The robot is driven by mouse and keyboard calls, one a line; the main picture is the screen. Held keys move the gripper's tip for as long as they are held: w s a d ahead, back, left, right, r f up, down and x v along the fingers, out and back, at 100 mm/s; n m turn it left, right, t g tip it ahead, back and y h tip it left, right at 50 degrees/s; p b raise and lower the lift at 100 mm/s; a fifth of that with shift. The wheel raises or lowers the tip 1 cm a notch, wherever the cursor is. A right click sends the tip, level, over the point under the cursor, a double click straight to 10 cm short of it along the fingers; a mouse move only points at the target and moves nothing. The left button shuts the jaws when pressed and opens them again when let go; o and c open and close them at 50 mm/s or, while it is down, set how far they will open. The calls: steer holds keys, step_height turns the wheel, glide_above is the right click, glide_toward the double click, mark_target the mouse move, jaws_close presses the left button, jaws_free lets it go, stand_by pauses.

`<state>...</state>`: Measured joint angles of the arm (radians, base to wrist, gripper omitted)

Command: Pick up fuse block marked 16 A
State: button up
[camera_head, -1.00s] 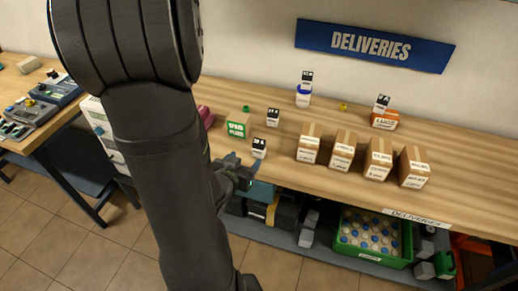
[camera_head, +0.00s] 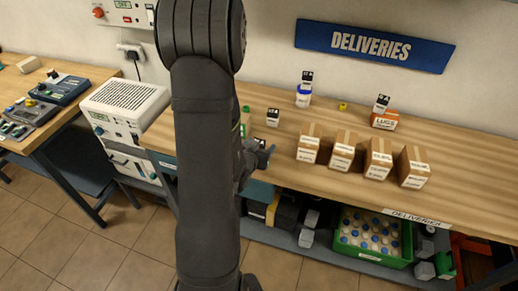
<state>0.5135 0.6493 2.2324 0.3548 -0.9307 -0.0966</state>
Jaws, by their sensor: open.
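Small black-and-white fuse blocks stand on the deliveries bench (camera_head: 460,170). One fuse block (camera_head: 272,117) stands on the wood, another fuse block (camera_head: 307,77) is on the blue-lidded jar (camera_head: 303,97), and a third fuse block (camera_head: 381,103) is at the orange LUGS box (camera_head: 385,121). Their ratings are too small to read surely, so I cannot tell which is marked 16 A. My gripper (camera_head: 262,156) is open over the front edge of the bench, in front of and slightly left of the block on the wood. My arm hides the bench to its left.
Several brown cartons (camera_head: 342,150) stand right of my gripper. A sliver of a green box (camera_head: 244,122) shows beside my arm. A small yellow thing (camera_head: 343,106) lies at the back. Below are a green crate of bottles (camera_head: 372,238) and dark cases. A white instrument (camera_head: 125,105) stands left.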

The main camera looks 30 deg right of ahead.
steer(key=shift+x, duration=0.75)
steer(key=c, duration=1.1)
steer(key=shift+r, duration=0.15)
